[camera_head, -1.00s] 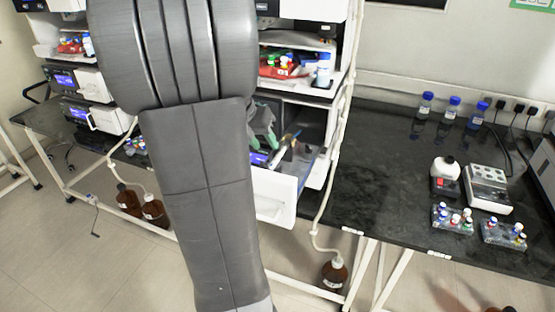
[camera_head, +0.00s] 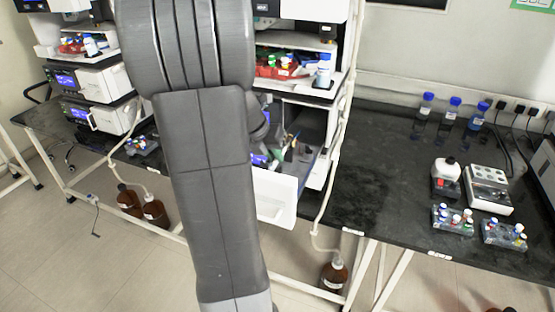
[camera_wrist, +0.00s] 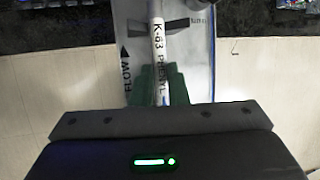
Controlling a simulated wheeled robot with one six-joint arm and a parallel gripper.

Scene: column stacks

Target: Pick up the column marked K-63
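The column marked K-63 (camera_wrist: 158,45) is a thin white tube in the wrist view. Its label reads K-63 PHENYL, and it runs lengthwise over a pale open drawer. In the head view, the drawer (camera_head: 275,197) stands pulled out, and a slim tan piece (camera_head: 291,142) shows inside it. My gripper's green fingers (camera_wrist: 158,88) appear around the column's near part, just in front of the dark gripper body. Whether they touch or clamp it is unclear. In the head view, my arm hides much of the gripper and the drawer's left side.
A shelf with a red tray (camera_head: 280,66) of vials is above the drawer. The black bench (camera_head: 370,190) to the right carries blue-capped bottles (camera_head: 453,108), a white device (camera_head: 488,188) and vial racks (camera_head: 453,218). A tube hangs beside the drawer to a brown bottle (camera_head: 333,273).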

